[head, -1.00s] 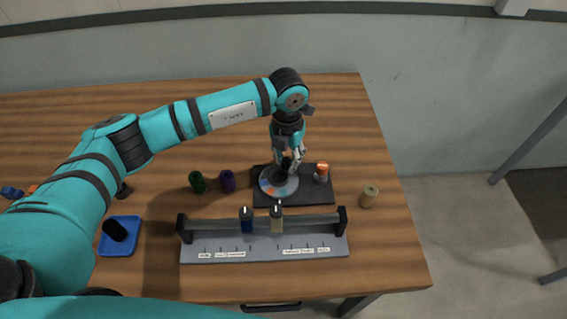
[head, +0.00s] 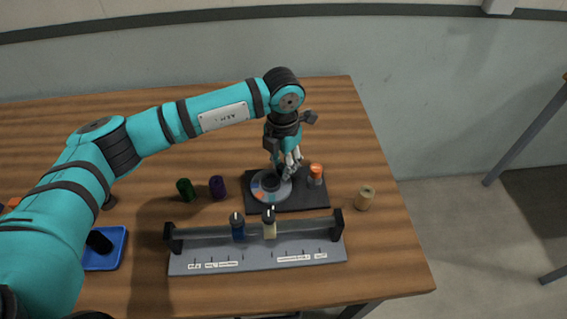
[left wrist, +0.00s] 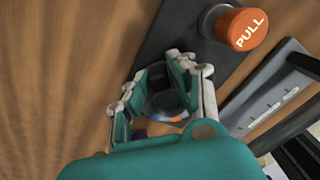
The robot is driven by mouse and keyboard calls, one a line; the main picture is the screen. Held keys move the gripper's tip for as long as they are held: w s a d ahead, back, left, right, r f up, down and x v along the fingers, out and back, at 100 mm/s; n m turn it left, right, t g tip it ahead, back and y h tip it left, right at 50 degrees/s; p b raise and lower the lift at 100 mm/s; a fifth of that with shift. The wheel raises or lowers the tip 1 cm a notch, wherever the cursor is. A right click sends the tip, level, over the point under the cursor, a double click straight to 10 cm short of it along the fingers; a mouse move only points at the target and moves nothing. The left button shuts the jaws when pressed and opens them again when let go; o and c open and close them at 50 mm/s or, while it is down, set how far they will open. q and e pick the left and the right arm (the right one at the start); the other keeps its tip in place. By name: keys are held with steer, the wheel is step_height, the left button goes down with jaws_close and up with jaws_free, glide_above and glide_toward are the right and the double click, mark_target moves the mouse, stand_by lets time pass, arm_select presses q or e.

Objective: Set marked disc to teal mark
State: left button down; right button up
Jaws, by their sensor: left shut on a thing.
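A round disc (head: 262,195) with coloured patches, blue and orange among them, lies on a black base plate (head: 312,201). A dark round hub stands at its middle. My left gripper (head: 287,169) is at the disc, pointing down, shut on the hub. In the left wrist view its fingers (left wrist: 154,80) stand on both sides of the dark hub (left wrist: 165,104). Only a strip of the disc shows there, and I cannot make out a teal mark. An orange knob (head: 316,170) marked PULL stands right of the disc, close to my fingers. My right gripper is not in view.
A rail rack (head: 205,262) with a blue and a cream bottle stands in front. A green spool (head: 185,190) and a purple spool (head: 217,187) stand left, a tan spool (head: 364,198) right. A blue tray (head: 104,262) lies far left. The back of the table is clear.

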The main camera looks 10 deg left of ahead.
arm_select(q)
steer(key=shift+s+a+f, duration=0.15)
steer(key=shift+s+f, duration=0.1)
steer(key=c, duration=1.2)
jaws_free()
steer(key=shift+o, duration=0.2)
steer(key=shift+a+r, duration=0.1)
steer(key=shift+r, duration=0.05)
steer(key=shift+w+r, duration=0.1)
steer(key=shift+r, duration=0.15)
step_height(320, 180, up, 12)
steer(key=shift+f, duration=0.25)
